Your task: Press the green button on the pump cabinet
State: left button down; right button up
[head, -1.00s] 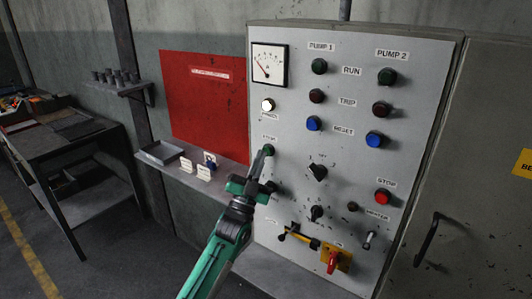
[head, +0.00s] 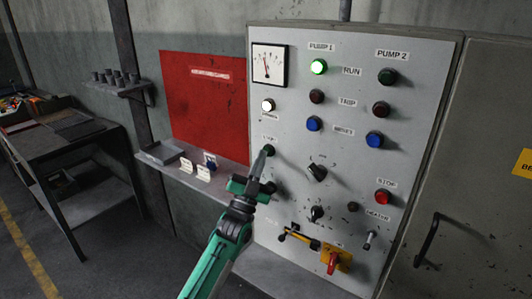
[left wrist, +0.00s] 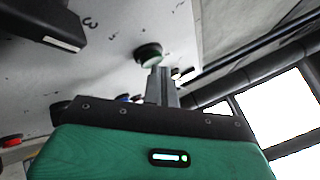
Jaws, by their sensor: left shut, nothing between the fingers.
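The grey pump cabinet (head: 345,205) stands on the right of the head view. Its green button (head: 269,150) is at the left edge of the panel, below the lit white lamp (head: 268,105). My left gripper (head: 265,153) is shut and empty, its fingertips at the green button. In the left wrist view the button (left wrist: 148,52) shows just beyond the shut fingertips (left wrist: 159,72); I cannot tell whether they touch. The PUMP 1 RUN lamp (head: 319,67) glows green. The gauge (head: 269,65) needle stands near mid-scale. My right gripper is out of view.
Selector knobs (head: 317,172) and a yellow-and-red switch (head: 335,262) are on the panel. A red STOP button (head: 383,197) is at the right. A shelf (head: 195,170) with small tags is left of the cabinet, a workbench (head: 60,135) further left.

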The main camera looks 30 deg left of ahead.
pick_arm(q)
jog(key=shift+s, duration=0.65)
jog(key=s, duration=0.1)
jog(key=s+p, duration=0.1)
jog(key=s, duration=0.3)
jog(key=shift+a, duration=0.25)
dwell(0.6)
